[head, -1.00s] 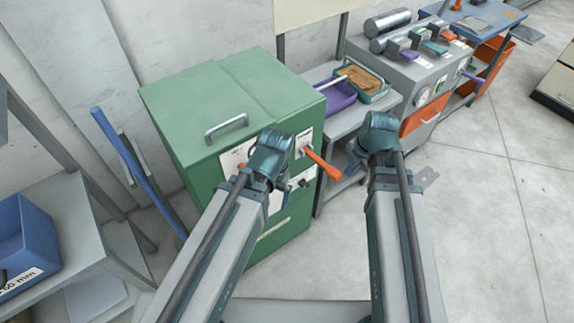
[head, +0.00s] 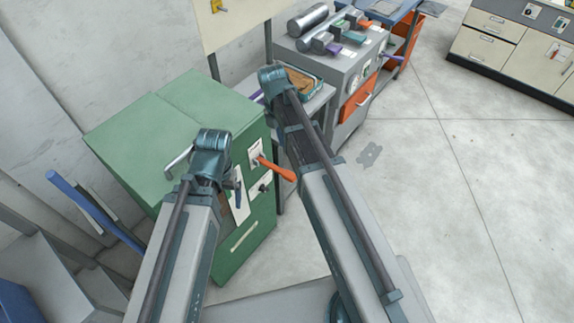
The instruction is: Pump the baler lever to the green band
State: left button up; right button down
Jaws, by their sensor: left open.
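The green baler cabinet (head: 155,120) stands left of centre. Its orange lever (head: 276,168) sticks out of a white plate (head: 254,152) on the front and points right and slightly down. My left gripper (head: 236,192) is open in front of the cabinet, left of the lever and apart from it; its wrist hides part of the front. A white label (head: 240,208) shows partly behind it. My right arm reaches up past the lever's right side; its gripper is hidden behind its wrist. I cannot make out a green band.
A grey bench with a teal tray (head: 306,84) stands behind the cabinet, beside a grey machine (head: 346,68) with an orange drawer (head: 357,103). A blue bar (head: 95,210) leans at left. Beige drawer units (head: 508,42) stand at far right. The floor at right is clear.

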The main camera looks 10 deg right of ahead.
aim_at(289, 174)
jog(key=shift+f, duration=0.1)
jog(key=f+b, duration=0.4)
jog(key=s+d+f+b, duration=0.1)
jog(key=f+b, duration=0.8)
jog(key=b, duration=0.1)
jog(key=shift+s+d+f, duration=0.15)
jog(key=shift+s+f, duration=0.15)
jog(key=shift+f, duration=0.1)
jog(key=shift+s+d+f+b, duration=0.1)
jog(key=shift+s+f+b, duration=0.15)
jog(key=shift+f+b, duration=0.15)
notch_tip(289, 174, down, 8)
jog(key=t+y+b, duration=0.3)
jog(key=t+b, duration=0.1)
jog(key=b, duration=0.5)
jog(key=shift+s+d+f+t+y+b, duration=0.2)
jog(key=shift+s+t+y+b, duration=0.1)
jog(key=shift+y+b, duration=0.1)
jog(key=shift+a, duration=0.1)
